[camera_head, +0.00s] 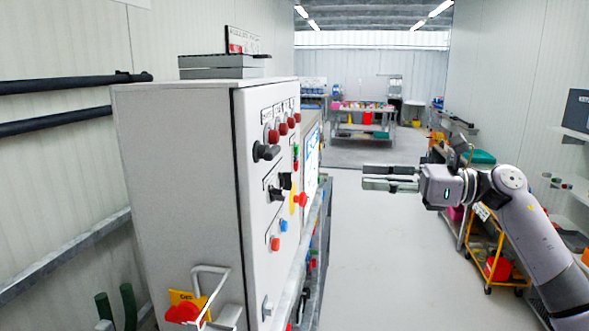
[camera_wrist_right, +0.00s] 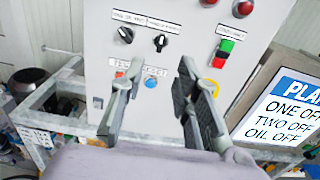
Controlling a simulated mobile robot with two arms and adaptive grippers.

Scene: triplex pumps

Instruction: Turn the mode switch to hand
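The grey control cabinet (camera_head: 175,190) stands left of centre in the head view, its switch panel (camera_head: 255,240) facing right. The panel has two small black rotary switches, one (camera_head: 275,193) beside the other (camera_head: 285,181). In the right wrist view they are the left black switch (camera_wrist_right: 125,34) and the right black switch (camera_wrist_right: 160,42). The small labels above them are too blurred to tell which is the mode switch. My right gripper (camera_head: 364,178) is open and empty, apart from the panel. Its fingertips (camera_wrist_right: 160,68) show below the switches in the wrist view. My left gripper is not in view.
Close by are a red button (camera_wrist_right: 120,75), a blue button (camera_wrist_right: 151,82), a green-and-red push button (camera_wrist_right: 225,47) and a red emergency stop (camera_head: 300,199). A metal rail (camera_head: 312,235) runs along the panel. The floor (camera_head: 385,270) beside my right gripper is clear.

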